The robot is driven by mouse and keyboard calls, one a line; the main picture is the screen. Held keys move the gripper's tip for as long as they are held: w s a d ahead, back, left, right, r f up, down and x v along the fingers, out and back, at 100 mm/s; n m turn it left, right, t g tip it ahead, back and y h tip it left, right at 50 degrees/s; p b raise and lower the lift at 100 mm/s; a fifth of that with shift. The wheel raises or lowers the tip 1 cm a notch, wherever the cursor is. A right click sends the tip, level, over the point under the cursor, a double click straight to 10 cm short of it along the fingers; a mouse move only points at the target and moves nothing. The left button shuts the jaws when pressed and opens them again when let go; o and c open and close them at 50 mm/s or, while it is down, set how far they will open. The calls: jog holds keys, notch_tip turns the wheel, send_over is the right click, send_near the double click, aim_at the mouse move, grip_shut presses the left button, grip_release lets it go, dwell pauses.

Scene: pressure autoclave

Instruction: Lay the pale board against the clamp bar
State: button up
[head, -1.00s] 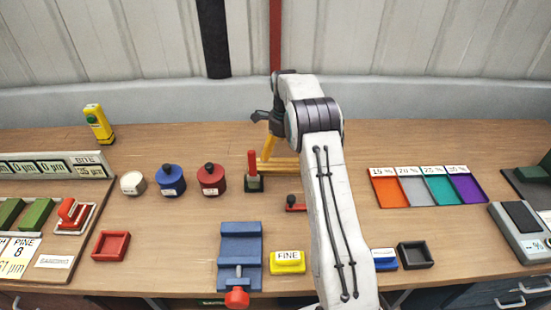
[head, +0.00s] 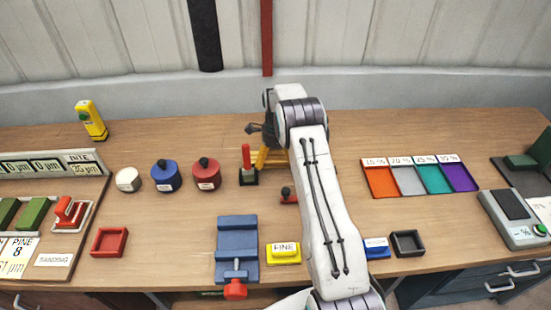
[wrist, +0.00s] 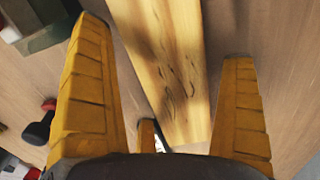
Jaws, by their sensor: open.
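The pale board (wrist: 165,60) shows large in the wrist view, a light wooden plank with dark grain marks. It lies between the yellow fingers of my gripper (wrist: 160,42), which are spread apart with gaps on both sides. In the head view my gripper (head: 268,156) is low over the bench, behind my arm, and the board cannot be made out clearly there. A blue clamp-like fixture (head: 237,234) with a red knob (head: 236,289) stands at the front of the bench. I cannot tell for certain which part is the clamp bar.
Beside my gripper stand a red post on a dark base (head: 247,165) and a small black-knobbed red piece (head: 289,196). Red (head: 206,174) and blue (head: 165,176) pots are to the left. A yellow FINE block (head: 283,254) is in front. Coloured trays (head: 420,178) lie right.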

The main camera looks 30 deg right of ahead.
jog(key=c, duration=1.1)
jog(key=shift+c, duration=0.3)
jog(key=shift+r, duration=0.15)
